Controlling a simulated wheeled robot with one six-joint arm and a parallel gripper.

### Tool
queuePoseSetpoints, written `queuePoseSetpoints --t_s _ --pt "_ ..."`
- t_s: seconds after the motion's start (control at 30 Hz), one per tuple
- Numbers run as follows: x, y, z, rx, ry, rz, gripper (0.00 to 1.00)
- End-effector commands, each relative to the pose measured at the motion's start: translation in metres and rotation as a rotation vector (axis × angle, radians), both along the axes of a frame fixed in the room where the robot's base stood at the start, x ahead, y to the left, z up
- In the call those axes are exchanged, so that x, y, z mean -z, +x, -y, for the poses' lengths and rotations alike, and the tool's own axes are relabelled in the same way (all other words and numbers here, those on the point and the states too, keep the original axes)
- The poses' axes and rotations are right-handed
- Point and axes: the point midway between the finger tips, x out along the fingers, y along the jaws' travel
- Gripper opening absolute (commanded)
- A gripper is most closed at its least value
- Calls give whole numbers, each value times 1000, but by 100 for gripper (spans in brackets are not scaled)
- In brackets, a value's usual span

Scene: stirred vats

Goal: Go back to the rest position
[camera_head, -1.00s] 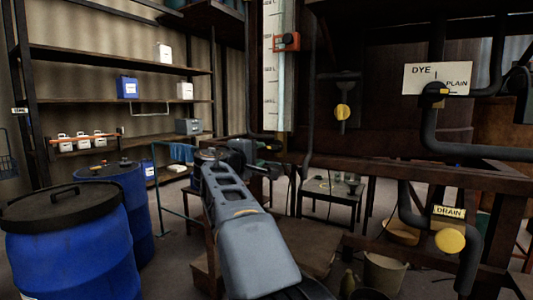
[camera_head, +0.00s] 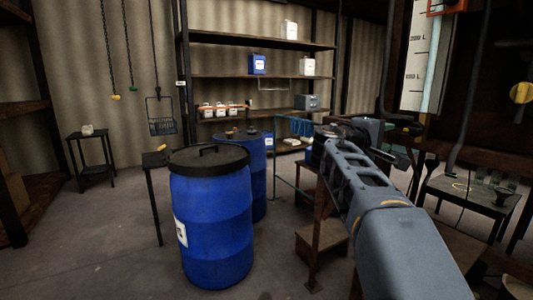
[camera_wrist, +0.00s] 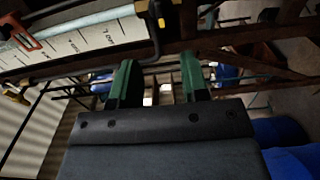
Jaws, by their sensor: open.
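My arm reaches up from the lower right of the head view, and its far end bends right in front of the dark framework. My gripper shows in the wrist view (camera_wrist: 160,82) with its two green fingers apart. Nothing is visible between the fingers except the background. In the head view the gripper is small and dark at the end of the arm, so its fingers are hard to make out.
Blue drums (camera_head: 210,220) stand left of my arm. A white level scale (camera_head: 420,65) and a yellow-knobbed valve (camera_head: 521,92) are at right. A shelf rack (camera_head: 250,77) stands behind. A small table (camera_head: 90,136) is far left. Floor at lower left is clear.

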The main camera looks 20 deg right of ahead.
Motion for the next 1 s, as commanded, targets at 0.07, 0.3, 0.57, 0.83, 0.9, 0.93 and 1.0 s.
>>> queuePoseSetpoints --t_s 0.07,0.3,0.57,0.83,0.9,0.93,1.0 --pt "-1 0 -1 -5 12 0 42" --pt "15 -4 -40 -108 314 8 42" --pt "67 -46 -143 -194 921 15 42" --pt "97 -104 -233 -137 1385 25 42" --pt "100 -115 -246 -117 1456 29 42" --pt "102 -119 -251 -110 1481 31 42" --pt "105 -125 -259 -94 1526 34 42"
